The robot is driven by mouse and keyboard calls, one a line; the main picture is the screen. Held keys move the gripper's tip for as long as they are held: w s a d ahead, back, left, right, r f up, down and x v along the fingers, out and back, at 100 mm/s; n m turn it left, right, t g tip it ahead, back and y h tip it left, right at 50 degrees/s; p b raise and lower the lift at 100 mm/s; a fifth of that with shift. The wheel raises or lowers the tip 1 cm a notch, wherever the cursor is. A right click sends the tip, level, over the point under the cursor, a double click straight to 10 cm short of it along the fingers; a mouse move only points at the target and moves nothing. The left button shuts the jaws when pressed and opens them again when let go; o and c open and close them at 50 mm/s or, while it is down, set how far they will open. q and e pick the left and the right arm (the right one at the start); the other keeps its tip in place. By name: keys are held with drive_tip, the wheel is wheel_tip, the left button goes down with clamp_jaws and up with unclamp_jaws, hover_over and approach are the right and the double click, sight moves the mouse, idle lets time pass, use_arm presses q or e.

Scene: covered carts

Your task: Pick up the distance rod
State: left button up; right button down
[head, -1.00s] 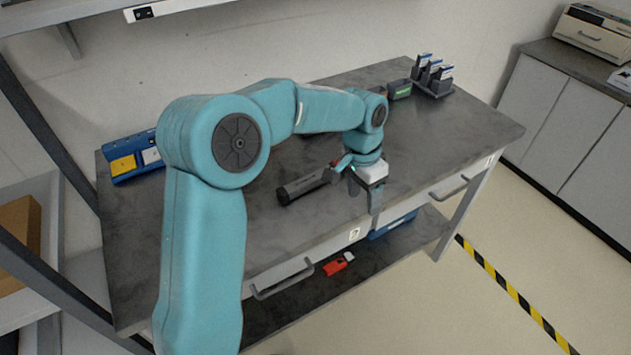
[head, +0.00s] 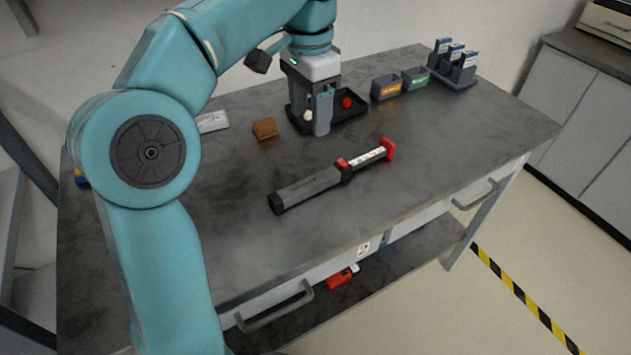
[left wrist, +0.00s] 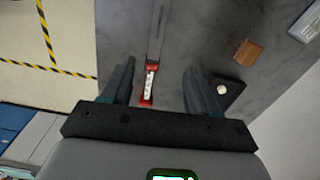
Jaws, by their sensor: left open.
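The distance rod (head: 330,177) lies flat on the grey worktop. It has a grey body with a black end cap, a red collar, and a white marked section ending in a red tip. My left gripper (head: 322,125) is above the worktop, beyond the rod toward the wall, and holds nothing. In the left wrist view the rod (left wrist: 152,70) shows between the spread fingers of my left gripper (left wrist: 160,85), farther off, with its red tip nearest the gripper's base. The fingers do not touch it. My right gripper is not in view.
A black tray (head: 350,104) with a red ball stands behind the left gripper. A brown block (head: 265,128) lies to its left. Small grey bins (head: 386,87) and a rack of boxes (head: 456,66) stand at the back right. The worktop (head: 400,200) around the rod is clear.

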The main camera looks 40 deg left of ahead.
use_arm(q)
drive_tip(key=b, duration=0.4)
hover_over(314, 180)
drive_tip(key=f, duration=1)
drive_tip(key=shift+s+a+f, duration=0.1)
drive_tip(key=shift+s+a, duration=0.15)
drive_tip(key=f, duration=0.2)
drive_tip(key=f+b, duration=0.1)
drive_tip(key=f, duration=0.3)
drive_tip(key=shift+w+d+b, duration=0.25)
drive_tip(key=shift+w+b, duration=0.05)
drive_tip(key=shift+b, duration=0.05)
clamp_jaws()
